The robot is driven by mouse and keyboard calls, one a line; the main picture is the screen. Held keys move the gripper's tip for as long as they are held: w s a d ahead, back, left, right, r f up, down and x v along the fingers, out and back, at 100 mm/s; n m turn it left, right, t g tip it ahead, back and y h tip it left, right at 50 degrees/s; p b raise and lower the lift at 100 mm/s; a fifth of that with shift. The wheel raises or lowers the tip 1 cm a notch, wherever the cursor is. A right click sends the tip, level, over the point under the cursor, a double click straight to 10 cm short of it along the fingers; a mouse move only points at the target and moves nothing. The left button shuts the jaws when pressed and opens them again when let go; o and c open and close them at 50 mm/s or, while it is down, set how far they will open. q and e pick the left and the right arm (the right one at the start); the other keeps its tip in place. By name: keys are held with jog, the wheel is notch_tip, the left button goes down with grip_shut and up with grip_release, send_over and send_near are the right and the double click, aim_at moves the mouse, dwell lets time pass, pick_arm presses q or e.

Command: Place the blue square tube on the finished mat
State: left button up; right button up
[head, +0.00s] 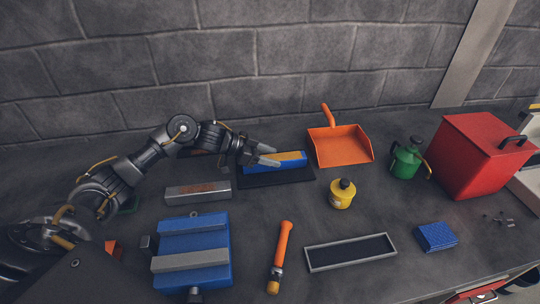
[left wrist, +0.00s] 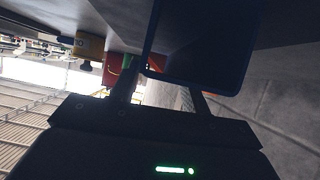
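The blue square tube (head: 290,163), with a tan upper face, lies along the dark finished mat (head: 290,178) near the wall. In the left wrist view its blue-rimmed dark open end (left wrist: 205,45) is close to the camera and hides part of the fingers. My left gripper (head: 266,155) is at the tube's left half, low over the mat, its fingers apart and one across the tube's near side. I cannot tell if the fingers press on the tube. My right gripper is not in view.
A silver bar (head: 198,192), a blue vise (head: 215,242) and an orange-handled tool (head: 282,248) are nearer. An orange dustpan (head: 340,147), yellow can (head: 341,198), green oil can (head: 405,162) and red box (head: 475,160) stand right. A framed tray (head: 312,267) and blue pad (head: 436,236) lie in front.

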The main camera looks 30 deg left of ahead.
pick_arm(q)
jog(key=shift+o, duration=1)
jog(key=shift+r, duration=0.2)
jog(key=b+v, duration=0.1)
jog(key=v, duration=1.1)
jog(key=shift+b, duration=0.3)
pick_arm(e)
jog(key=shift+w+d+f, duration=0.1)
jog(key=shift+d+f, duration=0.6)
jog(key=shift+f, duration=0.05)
pick_arm(q)
jog(key=shift+f, duration=0.1)
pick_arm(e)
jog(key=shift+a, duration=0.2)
